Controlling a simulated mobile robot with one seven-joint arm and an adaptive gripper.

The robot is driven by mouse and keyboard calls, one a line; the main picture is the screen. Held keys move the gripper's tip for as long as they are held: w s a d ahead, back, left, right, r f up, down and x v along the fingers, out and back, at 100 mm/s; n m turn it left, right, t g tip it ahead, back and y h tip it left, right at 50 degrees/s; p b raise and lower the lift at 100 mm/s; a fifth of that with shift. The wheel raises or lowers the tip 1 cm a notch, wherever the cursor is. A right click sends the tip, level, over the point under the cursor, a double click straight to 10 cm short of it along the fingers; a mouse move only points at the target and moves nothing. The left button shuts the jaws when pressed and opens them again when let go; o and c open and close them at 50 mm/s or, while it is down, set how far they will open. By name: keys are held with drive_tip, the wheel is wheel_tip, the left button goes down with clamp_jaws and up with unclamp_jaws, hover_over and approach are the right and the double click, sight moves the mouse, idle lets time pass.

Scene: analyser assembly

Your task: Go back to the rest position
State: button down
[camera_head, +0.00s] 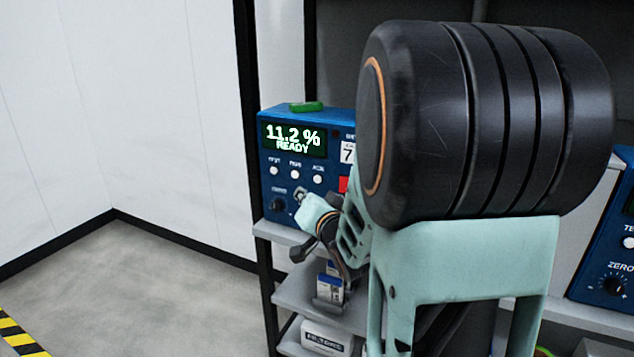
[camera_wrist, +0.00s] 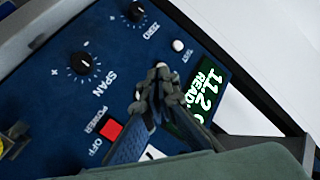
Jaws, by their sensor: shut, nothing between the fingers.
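A blue analyser (camera_head: 264,158) stands on a shelf in the head view. Its lit green display (camera_head: 292,138) reads "11.2 % READY". My arm covers its right part. In the wrist view, the analyser's front (camera_wrist: 45,118) shows tilted, with two black knobs marked ZERO and SPAN, a white button, and a red power switch (camera_wrist: 111,130) near the word OFF. My gripper (camera_wrist: 160,75) is shut and empty, its fingertips together in front of the panel. I cannot tell whether they touch it. In the head view the gripper is partly hidden by my arm.
A green object (camera_head: 306,107) lies on top of the analyser. The shelf unit (camera_head: 275,235) holds small boxes and a white box marked FILTERS (camera_head: 326,337) below. Another blue device (camera_head: 603,262) stands at the right edge. Open floor (camera_head: 130,275) lies to the left.

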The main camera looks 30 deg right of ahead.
idle(0.8)
drive_tip(key=w+a+r+n+t+h, duration=0.1)
drive_tip(key=w+r, duration=0.3)
drive_tip(key=r, duration=0.5)
drive_tip(key=w+a+r+n, duration=0.1)
drive_tip(key=w+r, duration=0.4)
drive_tip(key=r, duration=0.3)
drive_tip(key=a+r+n+y+p, duration=0.1)
drive_tip(key=a+r, duration=0.3)
drive_tip(key=r, duration=0.2)
drive_tip(key=a+r+n+y, duration=0.1)
drive_tip(key=a+r, duration=0.2)
drive_tip(key=r, duration=0.3)
drive_tip(key=s+a+f+n+g, duration=0.2)
drive_tip(key=s+f+g, duration=0.2)
drive_tip(key=s+f, duration=0.75)
drive_tip(key=s+a+f+n+g+y+b, duration=0.1)
drive_tip(key=s+a+f+g, duration=0.25)
drive_tip(key=s+f, duration=0.8)
drive_tip(key=s+a+f+n+g, duration=0.15)
drive_tip(key=s+f+g, duration=0.25)
drive_tip(key=s+f, duration=0.75)
drive_tip(key=s+r+p, duration=0.3)
drive_tip(key=r+p, duration=2.7)
drive_tip(key=r, duration=0.2)
drive_tip(key=shift+s, duration=0.15)
